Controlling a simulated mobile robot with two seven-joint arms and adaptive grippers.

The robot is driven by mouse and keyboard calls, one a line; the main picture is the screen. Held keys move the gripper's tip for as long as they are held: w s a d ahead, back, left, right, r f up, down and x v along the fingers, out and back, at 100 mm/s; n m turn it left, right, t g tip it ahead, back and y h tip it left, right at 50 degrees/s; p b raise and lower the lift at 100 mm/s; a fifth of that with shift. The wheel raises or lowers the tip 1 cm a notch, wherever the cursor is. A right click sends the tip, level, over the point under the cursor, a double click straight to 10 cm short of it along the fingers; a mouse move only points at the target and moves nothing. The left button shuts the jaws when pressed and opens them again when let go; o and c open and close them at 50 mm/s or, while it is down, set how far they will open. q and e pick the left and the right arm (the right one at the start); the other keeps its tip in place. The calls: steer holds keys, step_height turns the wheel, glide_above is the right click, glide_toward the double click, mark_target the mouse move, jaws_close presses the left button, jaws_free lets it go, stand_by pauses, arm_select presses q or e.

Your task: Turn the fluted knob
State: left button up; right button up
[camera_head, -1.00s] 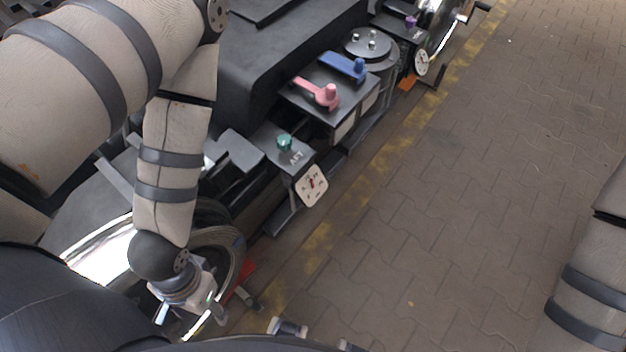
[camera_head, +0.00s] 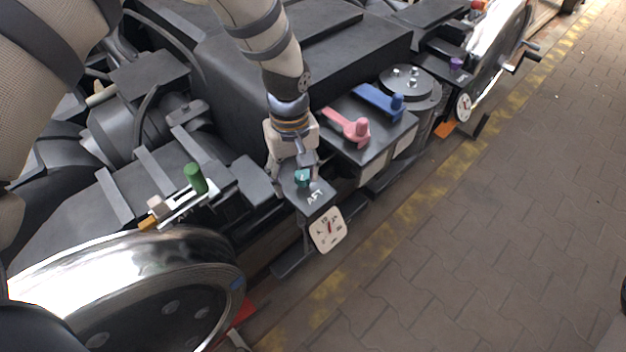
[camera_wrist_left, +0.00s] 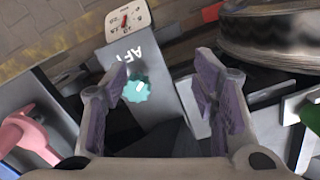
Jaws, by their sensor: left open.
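The teal fluted knob (camera_head: 302,178) sits on a dark box marked AFT. In the left wrist view the knob (camera_wrist_left: 137,90) shows a scalloped rim and a pale mark on top. My left gripper (camera_head: 299,166) is above the knob, fingers pointing down. In the wrist view the two purple-padded fingers of my left gripper (camera_wrist_left: 165,90) are apart with nothing held; the knob appears between them, closer to the left finger. A white dial with a red needle (camera_head: 327,230) is fixed to the front of the box, also seen in the wrist view (camera_wrist_left: 127,20). My right gripper is out of view.
A pink-handled lever (camera_head: 347,126) and a blue-handled lever (camera_head: 380,99) lie just right of the arm. A green handle (camera_head: 195,178) stands to the left, above a shiny wheel (camera_head: 130,265). A purple knob (camera_head: 456,64) is farther back. The paved floor at right is clear.

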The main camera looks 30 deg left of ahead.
arm_select(q)
step_height(320, 180, up, 6)
steer(key=n, duration=0.2)
glide_above(303, 174)
steer(key=shift+t, duration=0.3)
step_height(303, 174, down, 12)
steer(key=shift+r+b, duration=0.2)
steer(key=shift+b, duration=0.95)
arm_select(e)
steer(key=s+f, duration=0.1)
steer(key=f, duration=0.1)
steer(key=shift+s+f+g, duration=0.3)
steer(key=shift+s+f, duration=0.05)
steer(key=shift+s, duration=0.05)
arm_select(q)
steer(key=c, duration=1.2)
